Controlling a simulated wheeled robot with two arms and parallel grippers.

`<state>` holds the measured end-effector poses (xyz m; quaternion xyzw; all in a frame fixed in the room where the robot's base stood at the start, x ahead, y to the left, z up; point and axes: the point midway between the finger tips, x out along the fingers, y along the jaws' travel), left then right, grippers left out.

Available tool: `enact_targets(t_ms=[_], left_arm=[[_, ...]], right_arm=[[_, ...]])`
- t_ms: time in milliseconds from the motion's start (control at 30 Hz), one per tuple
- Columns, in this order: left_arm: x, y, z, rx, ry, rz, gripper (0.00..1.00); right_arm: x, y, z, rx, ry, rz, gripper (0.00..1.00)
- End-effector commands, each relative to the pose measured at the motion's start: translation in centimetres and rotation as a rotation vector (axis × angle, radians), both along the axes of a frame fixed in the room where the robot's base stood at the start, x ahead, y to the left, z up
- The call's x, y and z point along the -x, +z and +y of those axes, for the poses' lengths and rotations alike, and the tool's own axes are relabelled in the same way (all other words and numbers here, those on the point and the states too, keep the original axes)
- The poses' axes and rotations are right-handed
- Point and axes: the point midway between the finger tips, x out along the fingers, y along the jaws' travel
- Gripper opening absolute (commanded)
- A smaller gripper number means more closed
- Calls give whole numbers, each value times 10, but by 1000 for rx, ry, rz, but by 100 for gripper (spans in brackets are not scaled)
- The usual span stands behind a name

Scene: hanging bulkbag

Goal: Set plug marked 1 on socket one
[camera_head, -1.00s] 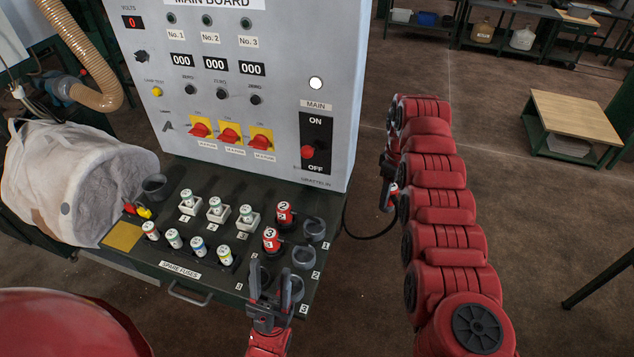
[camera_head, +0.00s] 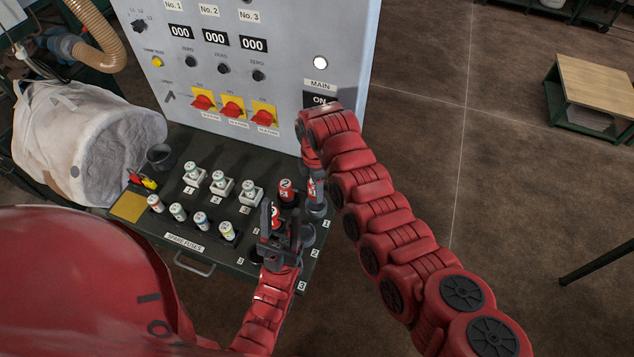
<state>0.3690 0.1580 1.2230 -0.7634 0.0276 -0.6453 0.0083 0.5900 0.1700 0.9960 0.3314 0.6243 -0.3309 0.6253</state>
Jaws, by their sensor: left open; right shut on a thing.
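The red plug (camera_head: 312,188) in my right gripper (camera_head: 311,172) is upright at the dark round socket one (camera_head: 317,210), by the label 1 on the bench's right side. I cannot tell whether it is seated or just above; the gripper and arm hide its top and its number. My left gripper (camera_head: 280,222) is open, fingers upward, in front of the plug row. Red plug 2 (camera_head: 287,189) stands in its holder. Red plug 3 (camera_head: 276,214) is partly hidden behind the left fingers. Socket two (camera_head: 308,236) looks empty; socket three is mostly hidden by my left gripper.
The grey main board (camera_head: 270,40) rises behind the bench. White fuse holders (camera_head: 222,186) and several spare fuses (camera_head: 179,211) fill the bench's middle. A pale bulk bag (camera_head: 85,140) is at left.

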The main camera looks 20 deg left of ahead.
Motion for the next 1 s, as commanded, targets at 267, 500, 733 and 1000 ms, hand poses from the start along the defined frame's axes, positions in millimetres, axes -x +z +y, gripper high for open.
enact_targets(t_ms=[267, 500, 733, 1000], left_arm=[[0, -18, 0, 0, 0, 0, 50], [0, -20, 0, 0, 0, 0, 50], [0, -20, 0, 0, 0, 0, 50], [0, -21, 0, 0, 0, 0, 50]], right_arm=[[1, -33, 0, 1, 0, 2, 0], [0, -40, 0, 0, -2, 0, 0], [0, -40, -1, 1, -2, 1, 0], [0, -40, -1, 1, -2, 1, 0]])
